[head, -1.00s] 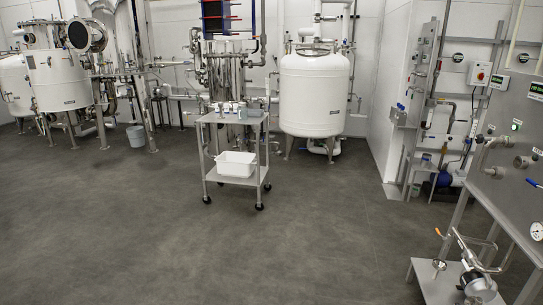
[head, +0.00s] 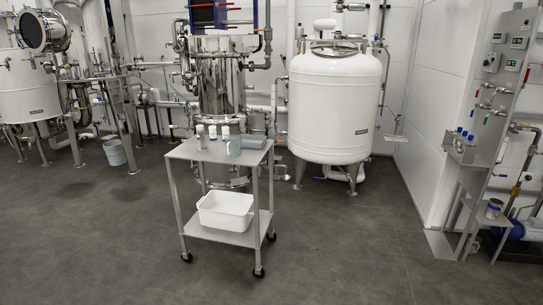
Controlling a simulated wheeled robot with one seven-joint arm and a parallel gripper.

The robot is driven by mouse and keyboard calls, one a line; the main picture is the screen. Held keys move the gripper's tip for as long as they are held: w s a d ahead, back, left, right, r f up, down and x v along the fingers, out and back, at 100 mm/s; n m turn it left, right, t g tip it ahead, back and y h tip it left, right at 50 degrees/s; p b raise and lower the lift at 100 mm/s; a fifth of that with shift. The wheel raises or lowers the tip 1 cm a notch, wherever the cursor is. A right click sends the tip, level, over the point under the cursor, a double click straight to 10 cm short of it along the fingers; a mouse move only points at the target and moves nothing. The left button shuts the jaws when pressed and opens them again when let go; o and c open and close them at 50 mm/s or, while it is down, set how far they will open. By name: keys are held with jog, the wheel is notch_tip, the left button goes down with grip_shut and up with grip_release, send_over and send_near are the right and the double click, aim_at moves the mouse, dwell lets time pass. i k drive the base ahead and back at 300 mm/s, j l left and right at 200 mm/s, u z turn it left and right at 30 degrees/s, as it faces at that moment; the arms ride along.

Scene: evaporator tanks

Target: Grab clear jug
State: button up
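A small wheeled metal cart (head: 178,152) stands in the middle of the head view. Several small containers stand on its top shelf. A translucent grey-blue vessel (head: 234,146) stands near the middle of that shelf and may be the clear jug; it is too small to be sure. My gripper is not in view.
A white tub (head: 226,213) sits on the lower shelf. A white tank (head: 335,100) stands behind the cart. The floor (head: 340,250) in front is clear.

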aim_at(232, 143)
jog(key=i+u, duration=0.15)
jog(key=i, duration=0.35)
jog(key=i+l+u, duration=0.15)
jog(key=i, duration=0.4)
jog(key=i+l+u, duration=0.15)
jog(key=i, duration=0.35)
jog(key=i+l+u, duration=0.15)
jog(key=i+u, duration=0.25)
jog(key=i+l+u, duration=0.2)
jog(key=u, duration=0.25)
jog(key=i+l+u, duration=0.2)
jog(key=l+u, duration=0.2)
jog(key=i+l+u, duration=0.2)
jog(key=l+u, duration=0.25)
jog(key=i+l+u, duration=0.1)
jog(key=l+u, duration=0.6)
jog(key=l, duration=0.25)
jog(key=l+u, duration=0.35)
jog(key=l, duration=0.2)
